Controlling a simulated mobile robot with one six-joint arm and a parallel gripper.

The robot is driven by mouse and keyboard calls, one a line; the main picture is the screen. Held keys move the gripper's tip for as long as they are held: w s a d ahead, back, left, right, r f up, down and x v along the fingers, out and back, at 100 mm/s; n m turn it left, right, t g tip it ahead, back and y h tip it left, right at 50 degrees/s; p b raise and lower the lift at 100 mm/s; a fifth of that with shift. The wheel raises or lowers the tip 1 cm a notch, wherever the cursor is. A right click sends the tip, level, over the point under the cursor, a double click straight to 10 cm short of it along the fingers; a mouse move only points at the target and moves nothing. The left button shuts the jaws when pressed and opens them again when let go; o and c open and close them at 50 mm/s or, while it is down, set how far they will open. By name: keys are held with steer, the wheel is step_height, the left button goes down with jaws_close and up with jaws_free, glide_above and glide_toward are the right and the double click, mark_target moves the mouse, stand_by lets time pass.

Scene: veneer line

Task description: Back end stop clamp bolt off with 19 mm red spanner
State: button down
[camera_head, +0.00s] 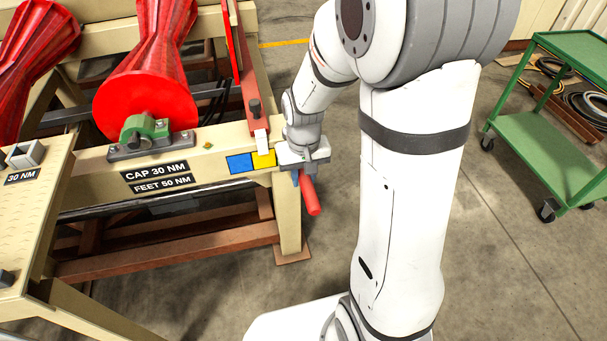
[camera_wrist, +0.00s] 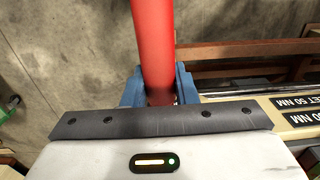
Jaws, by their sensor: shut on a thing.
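My gripper (camera_head: 298,177) is at the right end of the cream frame, just off the blue and yellow patches. It is shut on the red spanner (camera_head: 311,196), whose red handle hangs down and slightly right below the jaws. In the wrist view the red handle (camera_wrist: 153,45) runs up the picture between the blue fingers of my gripper (camera_wrist: 158,88). The spanner's head is hidden. I cannot tell whether this is the clamp bolt.
A red roller (camera_head: 147,85) sits in a green bearing (camera_head: 144,130) on the cream frame (camera_head: 90,165). A label plate (camera_head: 155,171) is on the frame's front. A green trolley (camera_head: 550,125) stands at the right. The concrete floor between is clear.

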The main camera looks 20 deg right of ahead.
steer(key=shift+f+b, duration=0.75)
steer(key=shift+f, duration=0.25)
stand_by(1.0)
steer(key=shift+r, duration=0.1)
